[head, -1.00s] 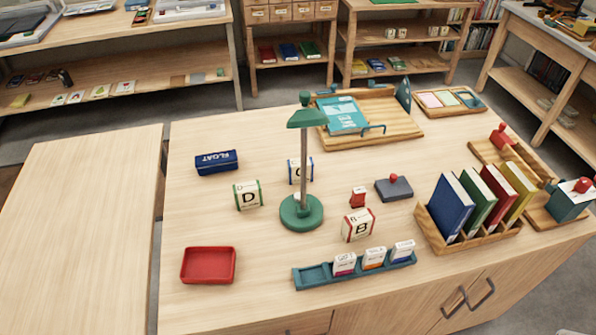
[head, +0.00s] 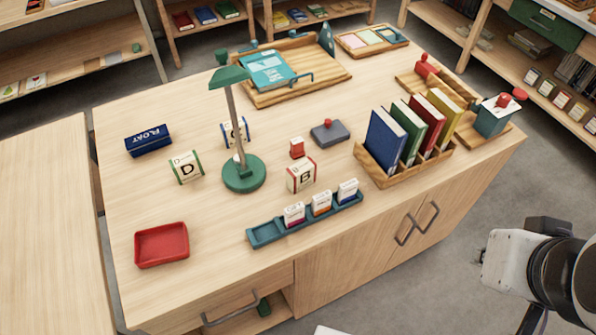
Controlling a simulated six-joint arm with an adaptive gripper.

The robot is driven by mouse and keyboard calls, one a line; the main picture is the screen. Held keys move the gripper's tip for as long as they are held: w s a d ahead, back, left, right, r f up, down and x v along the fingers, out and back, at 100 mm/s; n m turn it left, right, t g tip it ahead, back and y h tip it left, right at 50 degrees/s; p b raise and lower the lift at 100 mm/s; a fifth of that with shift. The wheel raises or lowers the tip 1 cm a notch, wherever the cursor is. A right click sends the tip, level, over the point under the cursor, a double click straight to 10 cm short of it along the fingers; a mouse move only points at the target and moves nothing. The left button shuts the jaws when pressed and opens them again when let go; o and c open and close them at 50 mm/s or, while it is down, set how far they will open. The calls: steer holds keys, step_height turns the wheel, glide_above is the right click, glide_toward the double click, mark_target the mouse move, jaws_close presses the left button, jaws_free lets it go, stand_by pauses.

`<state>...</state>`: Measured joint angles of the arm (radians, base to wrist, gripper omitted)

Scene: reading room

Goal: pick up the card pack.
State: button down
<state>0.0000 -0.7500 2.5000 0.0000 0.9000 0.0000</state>
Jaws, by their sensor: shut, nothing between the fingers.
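Several small boxes look like card packs. Three white ones with coloured labels stand upright in a teal slotted rack (head: 265,234) near the table's front edge: a pink-labelled pack (head: 294,215), an orange-labelled pack (head: 321,204) and a blue-labelled pack (head: 348,191). The rack's left part is empty. I cannot tell which one is the card pack meant. Part of my arm, white and black, shows at the lower right, off the table's edge. My gripper's fingers are not in view.
A green lamp (head: 244,174) stands behind the rack, with lettered blocks B (head: 301,175) and D (head: 187,167) near it. A wooden book rack (head: 398,178) stands to the right. A red tray (head: 161,244) lies left. Bare tabletop lies between tray and lamp.

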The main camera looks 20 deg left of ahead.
stand_by(0.4)
steer(key=c, duration=0.8)
jaws_free()
steer(key=shift+w, duration=0.15)
